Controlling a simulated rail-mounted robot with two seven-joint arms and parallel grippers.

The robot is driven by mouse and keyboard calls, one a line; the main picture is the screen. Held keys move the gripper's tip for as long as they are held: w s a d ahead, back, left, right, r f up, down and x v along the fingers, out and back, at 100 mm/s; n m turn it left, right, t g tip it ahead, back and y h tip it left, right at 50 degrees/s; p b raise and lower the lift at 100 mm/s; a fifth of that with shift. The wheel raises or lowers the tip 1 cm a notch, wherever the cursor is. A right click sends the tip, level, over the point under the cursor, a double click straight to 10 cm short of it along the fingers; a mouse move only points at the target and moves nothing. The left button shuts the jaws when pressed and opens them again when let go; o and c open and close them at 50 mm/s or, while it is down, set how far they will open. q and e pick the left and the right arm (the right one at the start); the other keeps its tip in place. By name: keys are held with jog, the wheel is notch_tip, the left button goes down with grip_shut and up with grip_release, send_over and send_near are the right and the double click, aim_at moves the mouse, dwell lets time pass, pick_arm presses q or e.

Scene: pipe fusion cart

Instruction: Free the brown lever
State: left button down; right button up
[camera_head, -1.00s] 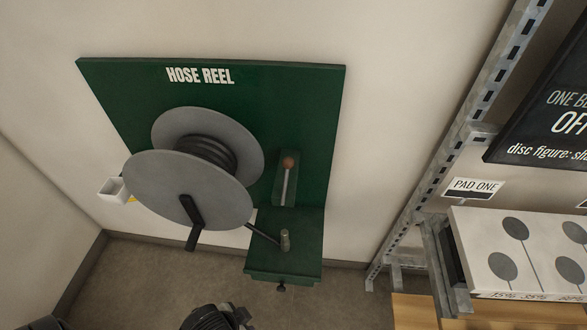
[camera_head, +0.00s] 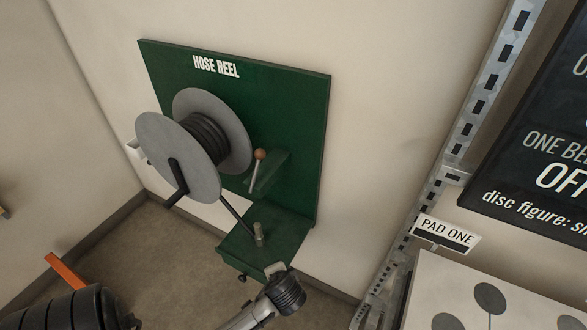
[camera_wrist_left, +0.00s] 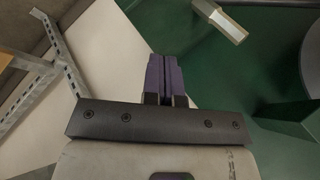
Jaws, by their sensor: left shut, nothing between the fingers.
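The brown lever (camera_head: 257,165) is a thin light rod with a brown ball knob, standing at a green bracket on the hose reel board (camera_head: 290,110). Below it, a short grey-olive pin (camera_head: 258,236) stands on the green shelf (camera_head: 280,240). A thin dark rod (camera_head: 235,217) runs from the reel down to the pin. My left gripper (camera_wrist_left: 167,60) is shut and empty in the left wrist view, with green surfaces ahead and to the right. A pale metal piece (camera_wrist_left: 226,20) shows there; I cannot tell which part it is. My right gripper is not in view.
The grey reel (camera_head: 178,155) with black hose and a crank stands left of the lever. A small knob (camera_head: 243,278) sits under the shelf's front. A metal rack post (camera_head: 480,90) and a PAD ONE sign (camera_head: 446,235) are on the right. Bare wall lies between.

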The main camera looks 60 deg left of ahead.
pick_arm(q)
jog(key=w+a+r+n+g+y+b, duration=0.1)
jog(key=w+a+r+g+y+b, duration=0.1)
jog(key=w+a+r+g+y, duration=0.3)
jog(key=w+a+r+n+g+y+b, duration=0.1)
jog(key=w+a+g+b, duration=0.15)
jog(key=w+a, duration=0.4)
jog(key=w+r+g+y+b, duration=0.1)
jog(key=w+r+g, duration=0.3)
jog(key=r, duration=0.4)
jog(key=w+d+r+g+b, duration=0.1)
jog(key=w+r+g+b, duration=0.1)
jog(key=w+r+g, duration=0.2)
notch_tip(320, 180, up, 4)
jog(key=shift+w+d+f+y+b, duration=0.1)
jog(key=shift+w+d+y+b, duration=0.2)
jog(key=shift+w, duration=0.7)
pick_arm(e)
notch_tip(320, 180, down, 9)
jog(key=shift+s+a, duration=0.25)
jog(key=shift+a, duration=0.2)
pick_arm(q)
jog(key=shift+s+a+g, duration=0.1)
jog(key=shift+a+g, duration=0.1)
jog(key=shift+g, duration=0.05)
